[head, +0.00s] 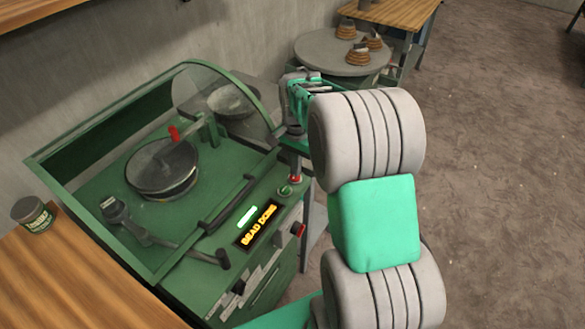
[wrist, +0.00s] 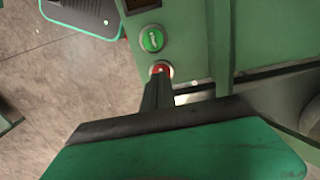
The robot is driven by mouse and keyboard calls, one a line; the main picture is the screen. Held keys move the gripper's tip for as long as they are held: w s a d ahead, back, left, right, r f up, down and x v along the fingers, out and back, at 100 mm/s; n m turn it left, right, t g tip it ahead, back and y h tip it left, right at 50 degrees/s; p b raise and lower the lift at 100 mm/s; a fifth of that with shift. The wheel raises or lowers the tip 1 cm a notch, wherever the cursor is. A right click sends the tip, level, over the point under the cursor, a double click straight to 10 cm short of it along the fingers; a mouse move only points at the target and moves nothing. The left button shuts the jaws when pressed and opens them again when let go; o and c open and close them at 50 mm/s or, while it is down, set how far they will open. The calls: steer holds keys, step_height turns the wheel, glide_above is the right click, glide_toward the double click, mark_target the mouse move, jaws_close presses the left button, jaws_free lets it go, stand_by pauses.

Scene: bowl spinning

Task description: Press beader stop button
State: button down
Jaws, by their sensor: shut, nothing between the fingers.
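The red stop button (head: 295,179) sits at the right end of the green machine's front panel, and shows in the wrist view (wrist: 161,69) right at my fingertips. The green start button (wrist: 152,38) is beside it, and shows in the head view too (head: 285,190). My gripper (wrist: 158,82) is shut and empty, its tips over the red button and hiding part of it. In the head view my gripper (head: 293,145) points down just above the button. I cannot tell whether the tips touch it. The display (head: 259,223) reads "BEAD DONE" in orange.
The machine's clear curved guard (head: 215,95) stands close left of my gripper. A red knob (head: 298,230) sticks out at the panel's lower right. A round grey table (head: 335,50) with stacked brown pieces stands behind. The floor at right is clear.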

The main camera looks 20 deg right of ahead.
mark_target(296, 179)
steer(key=shift+f, duration=0.6)
steer(key=shift+f+b, duration=0.55)
steer(key=shift+f, duration=0.25)
steer(key=shift+s+f, duration=0.2)
steer(key=shift+s, duration=0.1)
steer(key=shift+s+f, duration=0.1)
steer(key=shift+f, duration=0.1)
step_height(296, 179, up, 16)
steer(key=p, duration=0.1)
steer(key=shift+w+p, duration=0.4)
steer(key=shift+w, duration=0.05)
steer(key=shift+f, duration=0.1)
